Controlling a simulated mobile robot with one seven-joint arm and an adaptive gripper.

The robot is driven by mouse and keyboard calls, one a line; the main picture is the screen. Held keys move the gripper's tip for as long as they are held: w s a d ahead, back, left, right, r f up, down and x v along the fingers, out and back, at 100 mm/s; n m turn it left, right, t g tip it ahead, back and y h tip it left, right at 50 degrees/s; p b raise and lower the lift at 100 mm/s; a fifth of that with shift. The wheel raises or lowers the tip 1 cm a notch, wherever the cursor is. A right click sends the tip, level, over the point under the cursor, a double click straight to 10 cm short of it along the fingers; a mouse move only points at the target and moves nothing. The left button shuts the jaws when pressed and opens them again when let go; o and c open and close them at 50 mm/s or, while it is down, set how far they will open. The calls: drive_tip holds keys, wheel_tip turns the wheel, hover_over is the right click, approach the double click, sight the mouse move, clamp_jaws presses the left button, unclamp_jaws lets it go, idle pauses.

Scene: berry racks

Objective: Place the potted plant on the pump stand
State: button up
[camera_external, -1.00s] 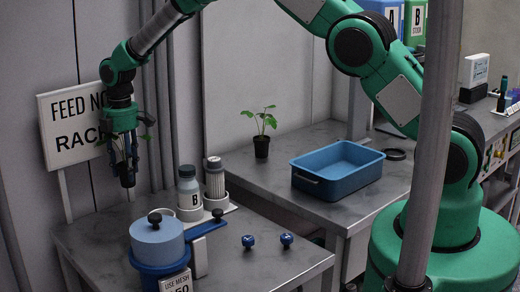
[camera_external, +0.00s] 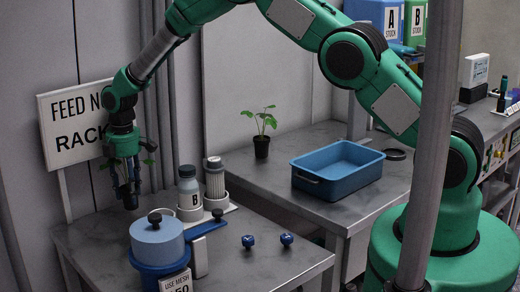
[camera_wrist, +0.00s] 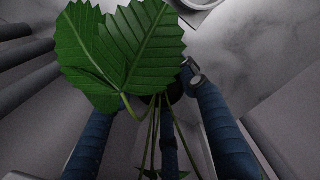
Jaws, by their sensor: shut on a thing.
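My gripper (camera_external: 127,187) is shut on a potted plant and holds it at the left, above or beside the left edge of the front bench. In the wrist view, green leaves (camera_wrist: 130,50) and thin stems show between my fingers (camera_wrist: 165,140); its dark pot (camera_external: 131,200) is mostly hidden. A second potted plant (camera_external: 262,146) in a black pot stands upright on the back bench. No part is labelled as the pump stand, so I cannot tell which it is; a blue round holder (camera_external: 158,262) with a light blue cylinder (camera_external: 157,240) stands at the bench front.
Bottle B (camera_external: 189,188) and a ribbed grey bottle (camera_external: 214,180) stand in white holders behind the blue cylinder. Two blue knobs (camera_external: 248,241) lie on the bench to the right. A blue bin (camera_external: 338,182) is on the back bench. A sign (camera_external: 75,128) stands behind my gripper.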

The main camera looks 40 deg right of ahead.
drive_tip(key=shift+f, duration=1.15)
drive_tip(key=shift+f, duration=0.15)
drive_tip(key=o, duration=1.2)
wheel_tip(320, 180, up, 12)
drive_tip(key=shift+r+p, duration=0.15)
drive_tip(key=shift+p, duration=0.6)
